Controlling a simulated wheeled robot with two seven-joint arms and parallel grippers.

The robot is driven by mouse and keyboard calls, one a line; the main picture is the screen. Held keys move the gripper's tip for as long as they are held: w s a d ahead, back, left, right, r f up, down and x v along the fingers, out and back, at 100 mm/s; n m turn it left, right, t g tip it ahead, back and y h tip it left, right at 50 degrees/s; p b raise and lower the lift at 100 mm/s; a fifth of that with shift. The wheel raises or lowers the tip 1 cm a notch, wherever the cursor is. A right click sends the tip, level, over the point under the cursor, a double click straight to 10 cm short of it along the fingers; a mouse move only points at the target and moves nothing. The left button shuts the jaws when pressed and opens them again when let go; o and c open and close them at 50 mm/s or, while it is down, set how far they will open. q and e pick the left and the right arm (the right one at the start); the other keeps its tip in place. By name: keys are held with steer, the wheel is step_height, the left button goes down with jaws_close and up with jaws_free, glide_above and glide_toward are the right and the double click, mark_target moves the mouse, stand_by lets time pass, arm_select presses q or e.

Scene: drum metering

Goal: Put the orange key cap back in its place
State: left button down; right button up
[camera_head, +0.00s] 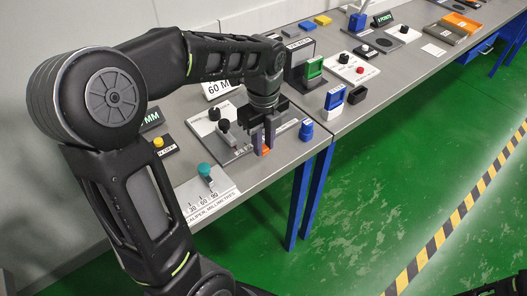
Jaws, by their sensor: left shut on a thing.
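My left gripper (264,147) points down over the near bench, above a grey plate (235,153). It is shut on the orange key cap (265,151), which shows as a small orange patch low between the fingers. The fingers cover most of the cap. I cannot tell whether the cap touches the plate. The cap's place cannot be made out clearly here. My right gripper is not in view.
A blue knob (306,130) stands right of the gripper, near the bench's front edge. A teal knob (205,170) sits on the caliper scale plate (212,190) to the left.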

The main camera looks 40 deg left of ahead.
mark_target(264, 148)
arm_select(q)
steer(key=shift+f, duration=1.9)
steer(key=c, duration=1.2)
jaws_free()
steer(key=shift+f, duration=0.1)
steer(key=shift+c, duration=0.2)
step_height(264, 148, up, 12)
steer(key=shift+r, duration=0.15)
